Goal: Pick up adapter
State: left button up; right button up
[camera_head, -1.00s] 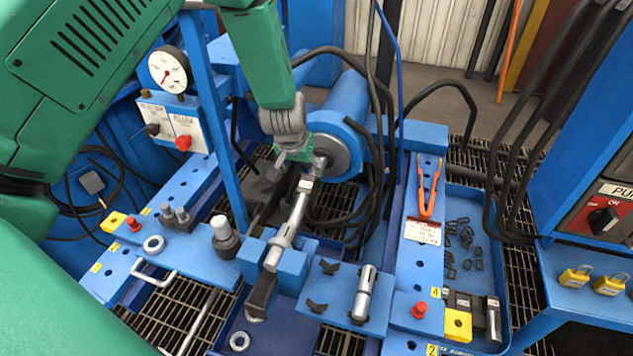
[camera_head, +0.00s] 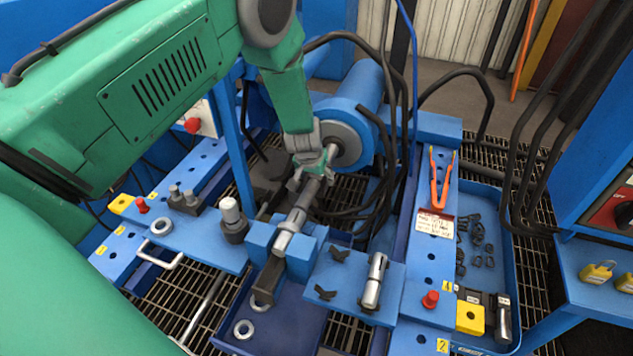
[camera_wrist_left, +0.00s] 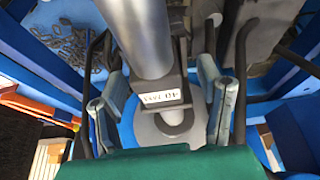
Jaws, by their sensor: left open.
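A long silver-and-dark rod-shaped part (camera_head: 292,225) slopes across a blue clamp block and points at the round grey ram face behind it; I take it as the adapter, though no name is readable. My left gripper (camera_head: 311,172) is over the far end of this part. In the left wrist view its open fingers (camera_wrist_left: 163,85) stand on both sides of the collar, with gaps visible. My right gripper is not in view.
The blue clamp block (camera_head: 263,240) lies close in front of the gripper. Black hoses (camera_head: 385,150) hang just right of it. A blue upright post (camera_head: 238,150) stands to its left. A shorter silver cylinder (camera_head: 375,280) lies on a blue plate nearer me. Orange-handled pliers (camera_head: 438,185) lie at right.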

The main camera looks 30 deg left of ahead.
pick_arm(q)
jog(key=shift+w+f, duration=0.1)
jog(key=shift+f, duration=0.05)
grip_shut()
jog(key=shift+r, duration=0.25)
jog(key=shift+w+r, duration=0.1)
jog(key=shift+r, duration=0.15)
notch_tip(320, 180, up, 9)
jog(key=shift+r+p, duration=0.15)
jog(key=shift+p, duration=0.9)
